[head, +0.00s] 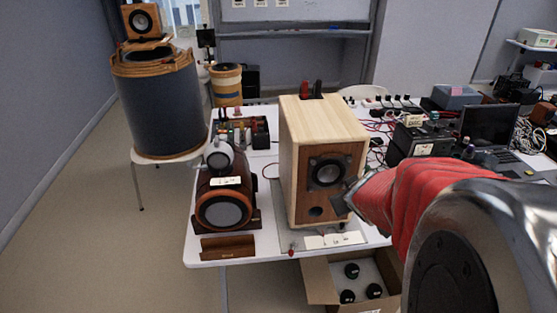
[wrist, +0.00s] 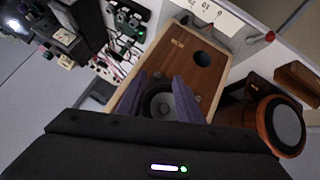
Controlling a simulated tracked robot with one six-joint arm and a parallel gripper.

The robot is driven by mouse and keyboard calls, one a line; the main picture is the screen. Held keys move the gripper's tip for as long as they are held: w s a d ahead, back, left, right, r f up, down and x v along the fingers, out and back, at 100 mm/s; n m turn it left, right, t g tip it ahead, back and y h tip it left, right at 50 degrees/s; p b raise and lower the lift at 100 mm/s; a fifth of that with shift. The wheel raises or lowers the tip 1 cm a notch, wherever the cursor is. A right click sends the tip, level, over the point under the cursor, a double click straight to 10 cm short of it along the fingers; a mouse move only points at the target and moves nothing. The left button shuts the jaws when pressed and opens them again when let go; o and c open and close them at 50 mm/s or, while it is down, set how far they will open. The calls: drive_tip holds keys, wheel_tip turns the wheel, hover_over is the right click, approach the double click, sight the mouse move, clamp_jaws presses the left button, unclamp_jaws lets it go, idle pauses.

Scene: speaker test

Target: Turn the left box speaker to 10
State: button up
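A box speaker (head: 322,150) with pale wood sides and a brown front stands upright on the white table. Its front has a black cone and a small round port. A white card (head: 335,240) with markings lies in front of it; the card also shows in the wrist view (wrist: 212,14). A red knob (head: 291,252) is beside the card. My gripper (head: 342,203) is at the right of the speaker's front. In the wrist view my gripper (wrist: 160,88) has its two fingers apart, with the speaker's front (wrist: 178,62) and cone beyond them. Contact cannot be told.
A round dark speaker (head: 224,205) stands left of the box speaker. A small box speaker (head: 142,20) sits on a large drum (head: 158,100) at the back left. Electronics and a laptop (head: 490,125) crowd the right. An open carton (head: 320,278) is below the table front.

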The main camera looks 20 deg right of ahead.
drive_tip(key=d+f, duration=0.5)
drive_tip(key=n+t+y, duration=0.1)
drive_tip(key=t+y, duration=0.2)
approach(343, 228)
drive_tip(key=s+d+r, duration=0.2)
drive_tip(key=d+r, duration=0.1)
drive_tip(key=d, duration=0.1)
drive_tip(key=s+f+t+y, duration=0.1)
drive_tip(key=s+a, duration=0.1)
drive_tip(key=s, duration=0.1)
drive_tip(key=s+a+f+t+y, duration=0.1)
drive_tip(key=shift+s+f+t+y, duration=0.2)
drive_tip(key=shift+f+t+y, duration=0.1)
drive_tip(key=x, duration=1.4)
drive_tip(key=shift+c, duration=0.5)
clamp_jaws()
